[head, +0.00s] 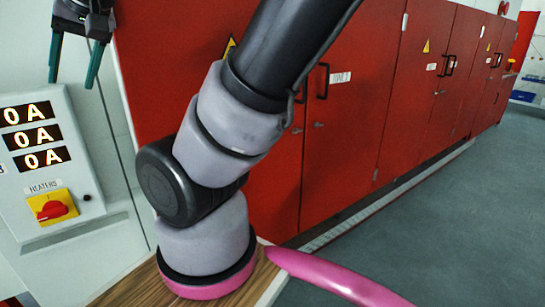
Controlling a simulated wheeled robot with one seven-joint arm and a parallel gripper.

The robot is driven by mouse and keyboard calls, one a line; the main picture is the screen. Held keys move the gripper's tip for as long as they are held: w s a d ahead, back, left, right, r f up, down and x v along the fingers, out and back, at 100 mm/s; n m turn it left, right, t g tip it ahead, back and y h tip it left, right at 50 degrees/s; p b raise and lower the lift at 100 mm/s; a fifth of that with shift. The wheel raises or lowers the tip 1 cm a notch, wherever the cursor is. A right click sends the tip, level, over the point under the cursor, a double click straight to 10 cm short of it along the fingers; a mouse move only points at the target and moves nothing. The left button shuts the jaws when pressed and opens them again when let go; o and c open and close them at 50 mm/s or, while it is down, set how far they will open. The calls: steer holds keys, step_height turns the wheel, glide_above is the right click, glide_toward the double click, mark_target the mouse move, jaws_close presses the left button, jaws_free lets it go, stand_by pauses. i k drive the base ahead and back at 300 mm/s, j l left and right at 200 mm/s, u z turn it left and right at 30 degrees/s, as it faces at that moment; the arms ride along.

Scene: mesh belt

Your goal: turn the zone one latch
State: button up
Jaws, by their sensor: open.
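Red cabinet doors (355,140) line the wall behind my arm. A white label (340,77) on one door seems to read ZONE, but I cannot read its number surely. A black handle (324,81) sits left of that label, with a small latch-like fitting (319,125) below it. I cannot tell which fitting is the zone one latch; my arm hides part of the doors on the left. My gripper (73,80) is at the top left, its two teal fingers apart and pointing down. It is empty, in front of a pale panel and away from the door fittings.
A grey control box (85,190) with several 0 A displays and a red HEATERS switch (52,210) stands below my gripper. More red cabinets (425,80) with handles run to the right. The grey floor (460,210) there is clear.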

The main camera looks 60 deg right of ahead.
mark_target(295, 131)
steer(key=l+z, duration=0.1)
steer(key=z, duration=0.3)
steer(key=k+l+z, duration=0.1)
steer(key=z, duration=0.35)
steer(key=l+z, duration=0.2)
steer(key=z, duration=0.2)
